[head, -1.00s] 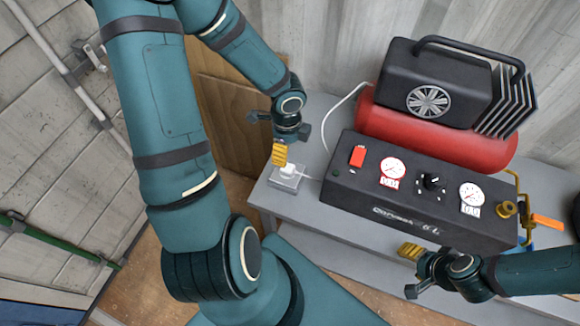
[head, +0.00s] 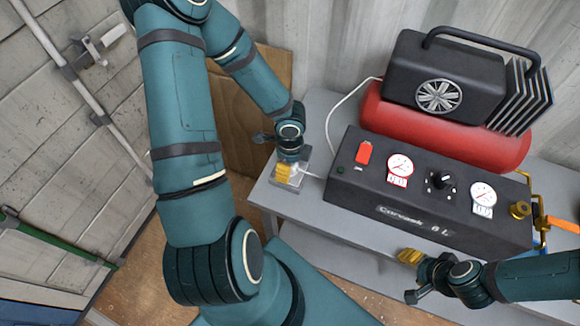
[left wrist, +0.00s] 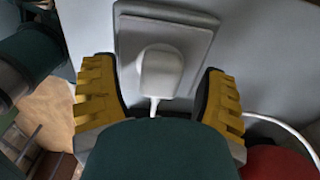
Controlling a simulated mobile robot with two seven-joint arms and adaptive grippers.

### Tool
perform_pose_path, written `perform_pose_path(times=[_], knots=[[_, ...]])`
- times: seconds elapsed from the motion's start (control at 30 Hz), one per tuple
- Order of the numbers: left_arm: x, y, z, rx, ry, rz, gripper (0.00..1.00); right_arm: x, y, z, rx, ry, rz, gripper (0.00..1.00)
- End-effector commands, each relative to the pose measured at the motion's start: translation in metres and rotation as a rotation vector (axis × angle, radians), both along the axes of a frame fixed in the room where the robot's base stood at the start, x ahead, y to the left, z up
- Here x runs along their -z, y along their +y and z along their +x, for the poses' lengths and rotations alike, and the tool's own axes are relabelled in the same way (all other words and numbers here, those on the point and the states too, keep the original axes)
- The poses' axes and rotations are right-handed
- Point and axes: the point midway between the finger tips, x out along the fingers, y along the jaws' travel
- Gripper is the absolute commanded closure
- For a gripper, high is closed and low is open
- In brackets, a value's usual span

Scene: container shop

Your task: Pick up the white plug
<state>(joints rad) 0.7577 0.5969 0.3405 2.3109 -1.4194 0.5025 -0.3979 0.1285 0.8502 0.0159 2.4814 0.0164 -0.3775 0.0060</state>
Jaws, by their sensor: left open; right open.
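The white plug (left wrist: 161,72) sits in a grey socket plate (left wrist: 200,38) on the table, with its cord running down in the left wrist view. My left gripper (left wrist: 155,68) is open, its yellow-padded fingers on either side of the plug, with visible gaps between pads and plug. In the head view the left gripper (head: 285,172) is low over the plate (head: 303,160) at the table's left end and largely hides the plug. My right gripper (head: 411,276) is open and empty in front of the table, away from the plug.
A black control box (head: 425,195) with gauges and a red switch (head: 363,152) stands right of the plate. A red-tanked compressor (head: 440,132) is behind it. A white cable (head: 338,110) runs at the back left. A brown board (head: 230,125) leans on the wall.

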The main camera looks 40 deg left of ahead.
Motion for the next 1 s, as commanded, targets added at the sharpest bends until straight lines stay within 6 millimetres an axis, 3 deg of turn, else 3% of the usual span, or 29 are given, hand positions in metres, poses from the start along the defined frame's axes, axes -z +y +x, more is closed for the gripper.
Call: perform_pose_path(times=[0.1,0.13,0.3,0.33,0.77,1.0], knots=[[-0.001,0.0,0.0,0.0,0.0,0.0,0.27,-0.001,0.0,0.0,0.0,0.0,0.0,0.45],[-0.001,0.0,0.0,0.0,0.0,0.0,0.33,-0.001,0.0,0.0,0.0,0.0,0.0,0.45],[-0.001,0.0,0.0,0.0,0.0,0.0,0.92,-0.001,0.0,0.0,-0.001,0.0,0.0,0.45],[-0.001,0.0,0.0,0.0,0.0,0.0,1.0,-0.001,0.0,0.0,-0.001,0.0,0.0,0.45],[-0.002,0.0,0.0,0.001,0.0,0.0,1.0,-0.001,0.0,0.0,0.0,0.0,0.001,0.45],[-0.037,0.0,0.001,0.001,-0.003,0.003,1.0,-0.017,0.0,0.0,0.0,-0.001,0.003,0.45]])
